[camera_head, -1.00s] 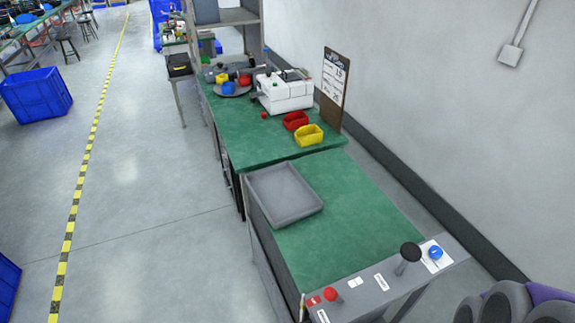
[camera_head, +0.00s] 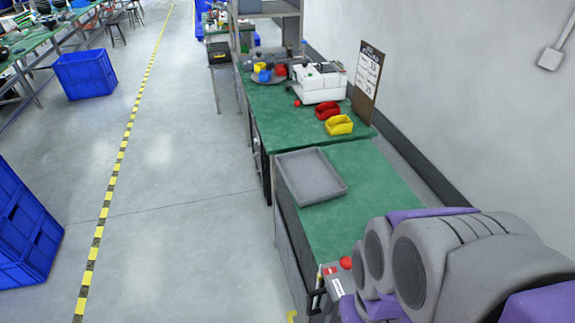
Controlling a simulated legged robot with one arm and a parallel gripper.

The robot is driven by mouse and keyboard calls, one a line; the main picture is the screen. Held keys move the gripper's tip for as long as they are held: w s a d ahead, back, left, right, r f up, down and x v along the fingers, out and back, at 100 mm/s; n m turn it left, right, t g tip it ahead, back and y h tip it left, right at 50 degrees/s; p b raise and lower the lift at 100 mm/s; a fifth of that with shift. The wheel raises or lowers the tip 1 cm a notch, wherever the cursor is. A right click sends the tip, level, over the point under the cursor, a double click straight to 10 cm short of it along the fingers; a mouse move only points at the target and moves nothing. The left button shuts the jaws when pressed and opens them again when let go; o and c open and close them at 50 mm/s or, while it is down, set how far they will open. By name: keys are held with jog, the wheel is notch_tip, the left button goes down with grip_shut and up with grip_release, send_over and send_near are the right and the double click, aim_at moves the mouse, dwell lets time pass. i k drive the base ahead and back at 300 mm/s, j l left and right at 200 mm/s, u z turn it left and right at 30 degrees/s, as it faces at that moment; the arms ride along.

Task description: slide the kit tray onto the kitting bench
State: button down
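The grey, shallow, empty kit tray (camera_head: 318,190) lies flat near the left far corner of a near green-topped surface (camera_head: 365,170), close to its seam with the far green bench (camera_head: 285,118). The two green tops meet end to end; which one is the kitting bench is not marked. My purple and grey arm fills the lower right and hides much of the near surface and its front panel. My gripper is not in view, and nothing of mine is seen touching the tray.
The far bench holds a yellow bin (camera_head: 339,125), a red bin (camera_head: 327,111), a white machine (camera_head: 320,83) and a clipboard (camera_head: 368,72). A red button (camera_head: 346,262) is on the near panel. Blue crates (camera_head: 28,235) stand left; the floor between is clear.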

aim_at(311, 178)
jog(key=j+z, duration=0.2)
jog(key=j, duration=0.45)
jog(key=i+j+z, duration=0.25)
jog(key=i+j, duration=0.2)
jog(key=j, duration=0.2)
jog(key=i+j+z, duration=0.3)
jog(key=j, duration=0.4)
jog(key=i, duration=0.1)
